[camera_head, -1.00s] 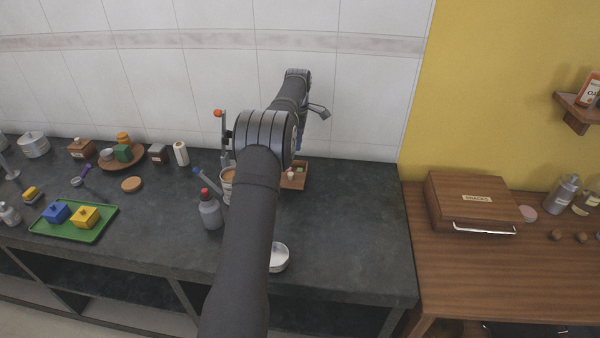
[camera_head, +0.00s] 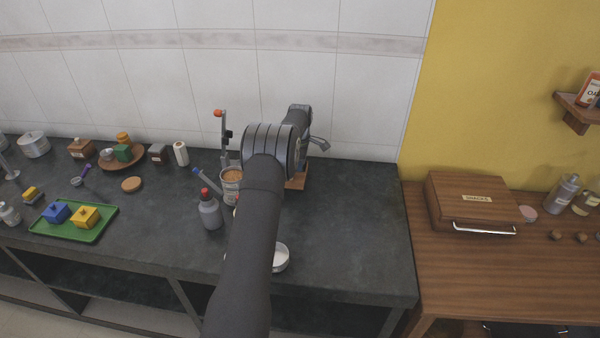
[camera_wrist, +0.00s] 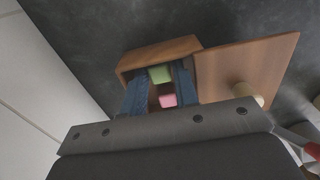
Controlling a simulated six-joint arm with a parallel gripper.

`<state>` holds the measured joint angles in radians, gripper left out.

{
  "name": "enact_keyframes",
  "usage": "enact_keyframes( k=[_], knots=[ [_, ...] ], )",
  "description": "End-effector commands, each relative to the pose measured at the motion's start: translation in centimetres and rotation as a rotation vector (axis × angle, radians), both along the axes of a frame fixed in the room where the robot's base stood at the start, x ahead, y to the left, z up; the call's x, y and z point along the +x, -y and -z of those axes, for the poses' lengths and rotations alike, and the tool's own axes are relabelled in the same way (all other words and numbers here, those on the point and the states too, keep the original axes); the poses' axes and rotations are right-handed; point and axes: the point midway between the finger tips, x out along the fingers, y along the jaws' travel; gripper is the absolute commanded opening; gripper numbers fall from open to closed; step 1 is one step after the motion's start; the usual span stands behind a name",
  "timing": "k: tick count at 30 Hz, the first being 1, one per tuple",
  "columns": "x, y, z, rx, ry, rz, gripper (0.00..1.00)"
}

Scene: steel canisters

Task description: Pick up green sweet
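The green sweet (camera_wrist: 160,74) lies inside a small wooden box (camera_wrist: 185,43) in the wrist view, with a pink sweet (camera_wrist: 168,100) beside it. My gripper (camera_wrist: 158,82) is open, its two dark blue fingers apart at the box, one on each side of the sweets. No sweet appears clamped. How deep the fingertips reach cannot be told. In the head view my arm hides most of the box, and only a corner of the box (camera_head: 298,181) shows; the sweets and fingers are hidden there.
A wooden panel with a round knob (camera_wrist: 247,91) lies against the box's right side in the wrist view. In the head view a cup (camera_head: 230,182), a red-capped bottle (camera_head: 210,211) and a white dish (camera_head: 281,257) stand close to my arm.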

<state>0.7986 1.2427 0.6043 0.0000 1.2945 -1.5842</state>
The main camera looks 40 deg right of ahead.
Motion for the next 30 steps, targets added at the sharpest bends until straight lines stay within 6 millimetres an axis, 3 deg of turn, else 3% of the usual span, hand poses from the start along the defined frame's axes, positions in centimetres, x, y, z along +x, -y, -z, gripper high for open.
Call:
enact_keyframes(
  k=[3,7,8,22,30],
  knots=[
    [0.0,0.0,0.0,0.0,0.0,0.0,0.27],
    [0.0,0.0,0.0,0.0,0.0,0.0,0.02],
    [0.0,0.0,0.0,0.0,0.0,0.0,0.0],
    [0.0,0.0,-0.7,-0.001,0.001,0.0,0.0],
    [0.0,0.1,-4.4,-0.002,0.002,0.0,0.0]
  ],
)
